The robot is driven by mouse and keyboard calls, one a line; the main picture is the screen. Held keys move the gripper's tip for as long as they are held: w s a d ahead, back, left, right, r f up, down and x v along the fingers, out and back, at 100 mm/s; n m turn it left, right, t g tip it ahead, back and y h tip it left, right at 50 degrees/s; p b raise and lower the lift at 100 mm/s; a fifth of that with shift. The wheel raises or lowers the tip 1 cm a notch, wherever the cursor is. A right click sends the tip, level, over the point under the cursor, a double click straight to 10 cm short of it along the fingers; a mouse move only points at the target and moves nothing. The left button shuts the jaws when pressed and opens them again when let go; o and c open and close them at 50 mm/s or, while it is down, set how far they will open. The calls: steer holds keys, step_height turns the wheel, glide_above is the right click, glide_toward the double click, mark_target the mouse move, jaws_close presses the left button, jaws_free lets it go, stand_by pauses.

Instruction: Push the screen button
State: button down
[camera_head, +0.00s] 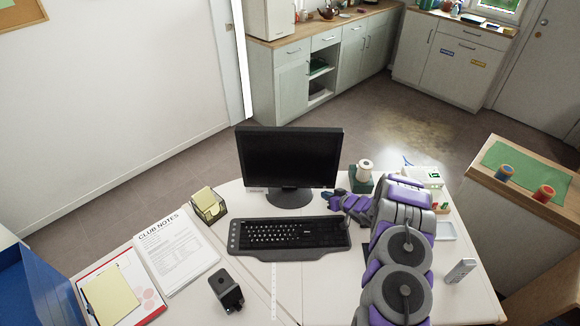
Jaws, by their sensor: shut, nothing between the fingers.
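The screen (290,158) is a dark, switched-off-looking monitor on a stand, upright at the back of the white desk. Its button is too small to make out. My gripper (328,201) is grey and purple and reaches in from the right. Its fingers are shut and empty, pointing left, near the lower right corner of the screen. I cannot tell whether the tips touch it. My arm hides part of the desk on the right.
A black keyboard (289,236) lies in front of the screen. A note holder (209,206), club notes (176,250), a clipboard (145,294) and a small black device (227,291) are at left. A white roll (365,168) stands behind my gripper.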

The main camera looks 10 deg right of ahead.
steer(key=shift+s+a, duration=0.2)
steer(key=shift+s, duration=0.75)
steer(key=shift+s+a, duration=0.2)
steer(key=shift+s, duration=0.8)
steer(key=shift+s+a, duration=0.2)
steer(key=shift+s, duration=0.75)
steer(key=shift+r, duration=0.1)
